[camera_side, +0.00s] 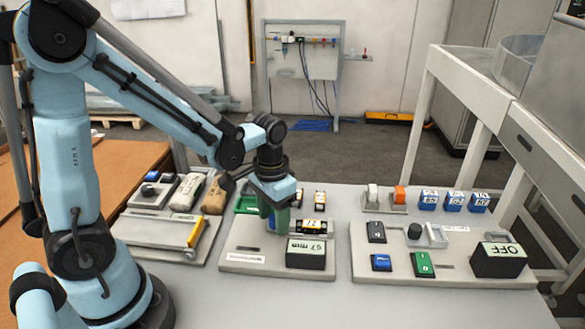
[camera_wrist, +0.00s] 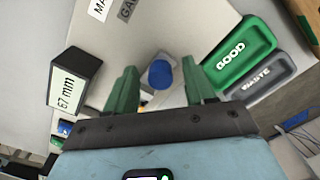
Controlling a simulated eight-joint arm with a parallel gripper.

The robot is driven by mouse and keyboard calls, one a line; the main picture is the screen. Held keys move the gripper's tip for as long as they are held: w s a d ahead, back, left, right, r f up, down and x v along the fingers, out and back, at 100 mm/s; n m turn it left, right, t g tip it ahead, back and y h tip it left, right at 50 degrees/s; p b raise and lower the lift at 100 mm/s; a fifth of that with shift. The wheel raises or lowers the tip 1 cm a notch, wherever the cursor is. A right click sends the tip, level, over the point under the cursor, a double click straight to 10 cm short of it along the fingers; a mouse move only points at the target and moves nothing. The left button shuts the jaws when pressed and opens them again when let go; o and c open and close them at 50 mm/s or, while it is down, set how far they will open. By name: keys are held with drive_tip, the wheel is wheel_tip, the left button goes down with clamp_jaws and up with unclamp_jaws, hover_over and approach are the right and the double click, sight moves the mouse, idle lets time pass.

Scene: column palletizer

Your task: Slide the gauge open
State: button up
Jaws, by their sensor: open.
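The gauge is a pale board (camera_side: 245,255) in the middle of the table, with a black display box (camera_side: 306,255) reading 67 mm. The display also shows at the left of the wrist view (camera_wrist: 70,88). A round blue knob (camera_wrist: 160,75) shows between my fingertips in the wrist view. My gripper (camera_side: 277,220) points down over the board; its green fingers (camera_wrist: 160,82) are open, one on each side of the knob, with visible gaps. The slide under the knob is mostly hidden by my gripper.
A green GOOD tray (camera_wrist: 240,53) and a grey WASTE tray (camera_wrist: 265,78) lie beside the board. A labelled cell (camera_side: 314,226) is just right of my gripper. A switch board (camera_side: 450,272) with an OFF display stands right; a board with a yellow-ended bar (camera_side: 150,230) stands left.

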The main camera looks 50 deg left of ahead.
clamp_jaws()
idle(0.3)
drive_tip(key=shift+s+a, duration=1)
unclamp_jaws()
wheel_tip(320, 180, up, 12)
idle(0.4)
